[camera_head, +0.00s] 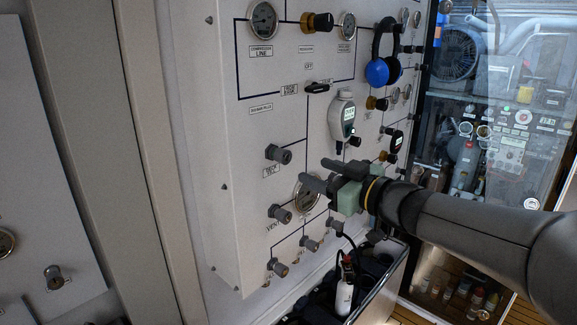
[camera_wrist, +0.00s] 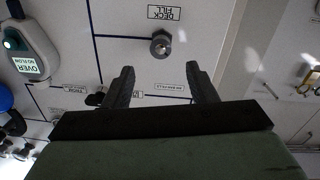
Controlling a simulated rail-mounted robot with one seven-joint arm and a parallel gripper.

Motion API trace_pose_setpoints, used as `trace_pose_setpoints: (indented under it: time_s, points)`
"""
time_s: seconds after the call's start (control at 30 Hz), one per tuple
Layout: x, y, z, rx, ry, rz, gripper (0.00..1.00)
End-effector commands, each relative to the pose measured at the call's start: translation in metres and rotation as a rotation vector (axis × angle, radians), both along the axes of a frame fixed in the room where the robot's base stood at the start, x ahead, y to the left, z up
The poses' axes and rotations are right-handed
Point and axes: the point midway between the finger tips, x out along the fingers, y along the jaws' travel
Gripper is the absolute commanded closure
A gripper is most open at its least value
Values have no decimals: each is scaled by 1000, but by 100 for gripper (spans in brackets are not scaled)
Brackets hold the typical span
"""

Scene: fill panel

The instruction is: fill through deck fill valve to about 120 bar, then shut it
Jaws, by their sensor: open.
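The deck fill valve (camera_head: 279,154) is a small grey knob on the white panel, with its label (camera_head: 271,170) below it. In the wrist view the valve (camera_wrist: 161,44) lies beyond my fingertips, centred between them, with an upside-down "DECK FILL" label (camera_wrist: 165,12). My gripper (camera_head: 320,173) is open and empty, to the right of the valve and apart from it. It also shows in the wrist view (camera_wrist: 160,78). A round gauge (camera_head: 308,197) sits behind my fingers, partly hidden. I cannot read its needle.
A handheld device (camera_head: 342,116) with a lit screen hangs on the panel; it also shows in the wrist view (camera_wrist: 27,48). Blue ear defenders (camera_head: 378,72) hang above right. The vent knob (camera_head: 280,213) and other knobs lie below. A bin (camera_head: 376,290) stands under the panel.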

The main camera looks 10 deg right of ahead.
Motion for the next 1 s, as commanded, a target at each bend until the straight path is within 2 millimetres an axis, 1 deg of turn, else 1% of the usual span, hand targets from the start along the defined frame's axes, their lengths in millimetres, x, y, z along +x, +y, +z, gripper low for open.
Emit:
trace_pose_setpoints:
  time_s: [0.03,0.2,0.4,0.6,0.87,0.9,0.97,1.0]
  points:
    - [10,8,-5,-3,1,5,48]
    - [42,26,-4,-3,1,3,48]
    - [69,41,-2,-1,0,1,48]
    - [80,48,0,-1,0,1,48]
    - [81,48,1,0,-1,0,48]
    - [81,48,0,0,-1,0,54]
    - [81,48,0,0,-1,0,71]
    - [81,48,0,0,-1,0,82]
